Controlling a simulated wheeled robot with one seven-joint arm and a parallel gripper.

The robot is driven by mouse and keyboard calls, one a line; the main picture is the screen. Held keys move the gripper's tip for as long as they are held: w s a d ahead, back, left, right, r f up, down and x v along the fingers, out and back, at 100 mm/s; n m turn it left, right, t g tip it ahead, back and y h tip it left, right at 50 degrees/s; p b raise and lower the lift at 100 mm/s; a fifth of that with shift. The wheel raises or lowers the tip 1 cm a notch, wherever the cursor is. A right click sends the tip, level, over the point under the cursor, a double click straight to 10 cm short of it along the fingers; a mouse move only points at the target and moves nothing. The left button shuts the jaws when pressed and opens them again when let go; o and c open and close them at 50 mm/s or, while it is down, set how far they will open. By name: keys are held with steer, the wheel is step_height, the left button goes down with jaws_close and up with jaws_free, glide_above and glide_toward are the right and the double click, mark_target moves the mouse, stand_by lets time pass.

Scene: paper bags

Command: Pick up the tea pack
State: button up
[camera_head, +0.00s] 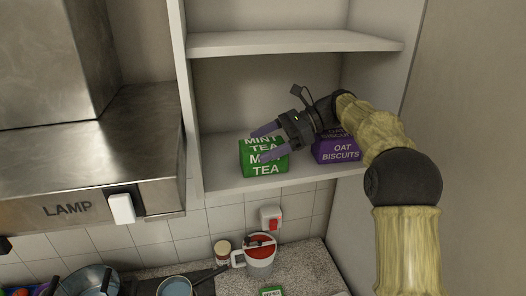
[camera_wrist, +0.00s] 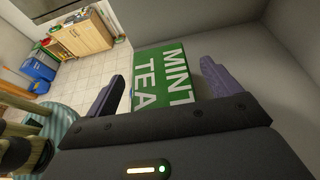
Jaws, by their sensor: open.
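The tea pack (camera_head: 264,164) is a green box lettered "MINT TEA" in white, standing on the lower shelf of the open cupboard. My gripper (camera_head: 266,143) is open, coming in from the right, with its two purple-grey fingers over the pack in the head view. In the wrist view the tea pack (camera_wrist: 164,80) lies between and beyond the two spread fingertips of my gripper (camera_wrist: 166,83). I cannot tell whether a finger touches it. Part of the pack's top and front is hidden behind the fingers in the head view.
A purple oat biscuits box (camera_head: 338,151) stands right of the pack, partly hidden by my arm. The upper shelf (camera_head: 290,43) is above. A metal hood (camera_head: 90,190) marked "LAMP" is at left. A red-lidded jug (camera_head: 260,257) stands on the counter below.

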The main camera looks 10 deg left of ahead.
steer(key=shift+s+a+f, duration=0.2)
steer(key=shift+a, duration=0.2)
steer(key=shift+c, duration=0.4)
steer(key=c, duration=1)
